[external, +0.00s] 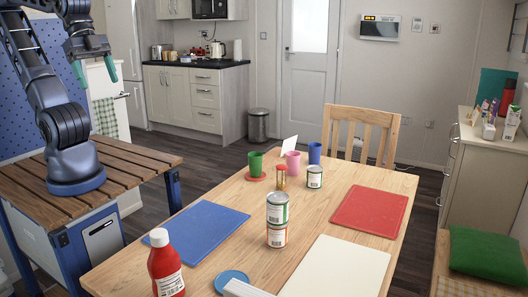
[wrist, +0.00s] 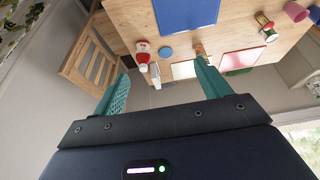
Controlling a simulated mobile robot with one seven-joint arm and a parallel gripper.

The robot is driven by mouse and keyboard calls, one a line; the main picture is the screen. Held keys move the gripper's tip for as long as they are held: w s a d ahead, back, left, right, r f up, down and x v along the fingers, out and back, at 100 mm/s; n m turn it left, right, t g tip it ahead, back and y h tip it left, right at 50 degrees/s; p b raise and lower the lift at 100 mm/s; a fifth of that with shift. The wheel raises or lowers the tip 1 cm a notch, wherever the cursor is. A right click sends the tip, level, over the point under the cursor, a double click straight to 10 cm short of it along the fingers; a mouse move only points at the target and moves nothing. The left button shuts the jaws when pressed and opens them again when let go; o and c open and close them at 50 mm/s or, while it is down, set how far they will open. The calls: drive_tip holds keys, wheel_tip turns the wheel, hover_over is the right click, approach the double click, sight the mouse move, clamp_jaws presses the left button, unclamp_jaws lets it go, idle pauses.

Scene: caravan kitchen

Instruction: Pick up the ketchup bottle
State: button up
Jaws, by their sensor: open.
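The ketchup bottle (external: 168,272) is red with a white cap and a pale label. It stands upright near the front left edge of the wooden table (external: 232,255), and its base is cut off by the frame in the external view. In the wrist view, the ketchup bottle (wrist: 142,46) shows small, near the table edge, between my fingers. My gripper (external: 97,72) is high above the slatted wooden bench at the left, well away from the bottle. In the wrist view, my gripper (wrist: 160,75) has its teal fingers spread with nothing held.
A blue mat (external: 203,221) lies behind the bottle. A blue disc (external: 232,280) and two stacked cans (external: 277,218) are to its right. Cups (external: 293,163) stand farther back. Red (external: 369,209) and cream (external: 338,270) mats lie right. A chair (external: 360,125) stands behind the table.

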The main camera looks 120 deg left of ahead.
drive_tip(key=c, duration=0.3)
drive_tip(key=shift+c, duration=0.2)
drive_tip(key=shift+w, duration=0.1)
